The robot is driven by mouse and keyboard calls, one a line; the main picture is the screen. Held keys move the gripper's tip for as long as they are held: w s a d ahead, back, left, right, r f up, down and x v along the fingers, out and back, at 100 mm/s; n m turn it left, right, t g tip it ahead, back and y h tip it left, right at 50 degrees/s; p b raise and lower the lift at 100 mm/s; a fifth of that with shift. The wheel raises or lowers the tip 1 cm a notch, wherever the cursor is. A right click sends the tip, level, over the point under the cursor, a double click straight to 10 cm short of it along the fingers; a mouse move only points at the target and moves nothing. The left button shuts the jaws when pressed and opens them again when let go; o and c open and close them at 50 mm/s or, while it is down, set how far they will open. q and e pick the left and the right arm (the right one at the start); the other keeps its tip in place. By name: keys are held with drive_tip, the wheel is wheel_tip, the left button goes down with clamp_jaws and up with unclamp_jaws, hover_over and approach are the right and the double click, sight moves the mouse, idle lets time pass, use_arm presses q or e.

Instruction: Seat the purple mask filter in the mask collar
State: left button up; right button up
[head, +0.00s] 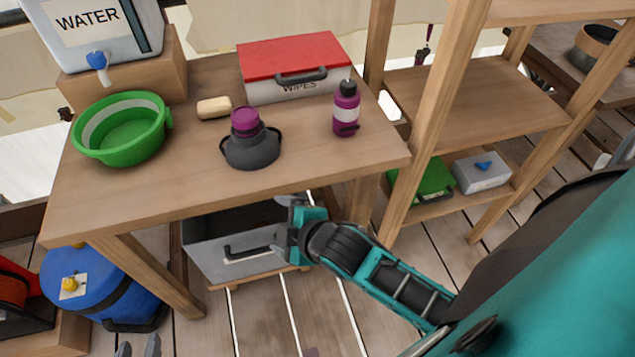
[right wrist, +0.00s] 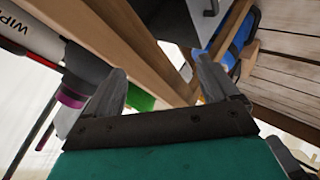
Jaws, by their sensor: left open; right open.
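The purple mask filter (head: 245,121) sits on top of the dark grey mask collar (head: 252,150), which stands on the wooden table. The filter looks roughly upright; how deep it sits in the collar I cannot tell. My right gripper (head: 287,229) is open and empty, in front of and below the table edge, apart from the mask. In the right wrist view its two fingers (right wrist: 160,90) are spread, with a dark body with a purple rim (right wrist: 72,98), probably the mask, beyond the left finger. My left gripper (head: 138,346) shows only its fingertips at the bottom edge, apart and empty.
A water container (head: 100,30) stands behind. A grey drawer box (head: 235,250) and blue barrel (head: 100,285) are below.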

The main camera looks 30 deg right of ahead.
drive_tip(key=s+d+f+m, duration=0.3)
drive_tip(key=s+m, duration=0.4)
drive_tip(key=m, duration=0.3)
drive_tip(key=shift+d+f, duration=0.15)
drive_tip(key=shift+f, duration=0.1)
idle(0.6)
